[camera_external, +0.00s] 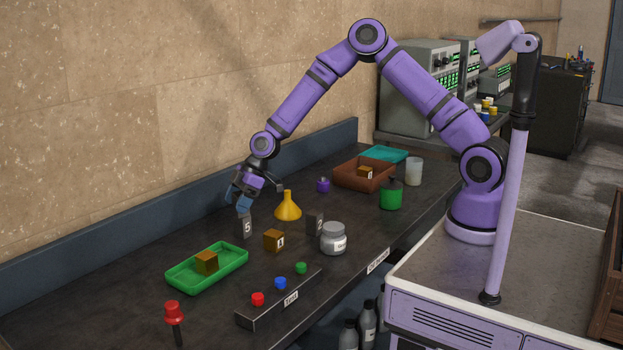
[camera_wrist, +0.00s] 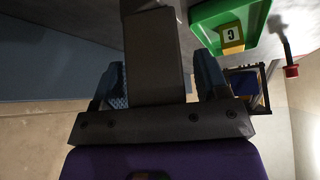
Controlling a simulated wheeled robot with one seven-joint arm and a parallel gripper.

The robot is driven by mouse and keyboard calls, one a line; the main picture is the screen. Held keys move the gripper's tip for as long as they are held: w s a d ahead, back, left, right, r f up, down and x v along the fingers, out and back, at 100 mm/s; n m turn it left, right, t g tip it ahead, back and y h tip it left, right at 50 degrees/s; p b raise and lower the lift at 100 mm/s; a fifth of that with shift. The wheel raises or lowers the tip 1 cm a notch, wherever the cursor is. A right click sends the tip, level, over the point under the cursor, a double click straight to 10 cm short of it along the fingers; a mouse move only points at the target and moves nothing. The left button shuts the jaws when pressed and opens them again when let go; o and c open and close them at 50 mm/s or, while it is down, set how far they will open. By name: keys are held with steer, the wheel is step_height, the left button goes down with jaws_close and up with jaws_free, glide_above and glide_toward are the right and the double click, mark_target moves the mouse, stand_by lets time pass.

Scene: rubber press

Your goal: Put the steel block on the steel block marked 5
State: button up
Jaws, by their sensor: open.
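The steel block marked 5 (camera_external: 247,227) stands upright on the dark bench, left of the yellow funnel. My gripper (camera_external: 243,201) is pointed down right at its top. In the wrist view a dark grey block (camera_wrist: 153,60) shows between the open fingers of my gripper (camera_wrist: 160,82), with a gap on the right side. I cannot tell whether this is the block marked 5 or another on it. A second grey steel block (camera_external: 315,223) stands upright behind the grey jar; its mark is too small to read.
A brass cube (camera_external: 273,240) and the funnel (camera_external: 288,208) stand close by. A green tray (camera_external: 178,282) holds another brass cube (camera_external: 206,263). A grey jar (camera_external: 333,239), a button strip (camera_external: 253,317) and a red-topped tool (camera_external: 173,312) are nearer. A brown tray (camera_external: 345,183) lies farther back.

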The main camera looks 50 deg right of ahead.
steer(key=v, duration=1.2)
steer(key=shift+r, duration=0.1)
steer(key=s+d+r+m+t+h, duration=0.2)
steer(key=s+d+r+m+h, duration=0.45)
steer(key=s+d+r, duration=1.15)
steer(key=s+d+r+m, duration=0.1)
steer(key=s+d+m, duration=0.2)
steer(key=s, duration=0.7)
steer(key=s+d+r+m, duration=0.2)
steer(key=s+d+m, duration=0.2)
steer(key=s, duration=0.6)
steer(key=shift+d+r+t, duration=0.25)
steer(key=shift+d+t, duration=0.1)
steer(key=shift+t, duration=0.05)
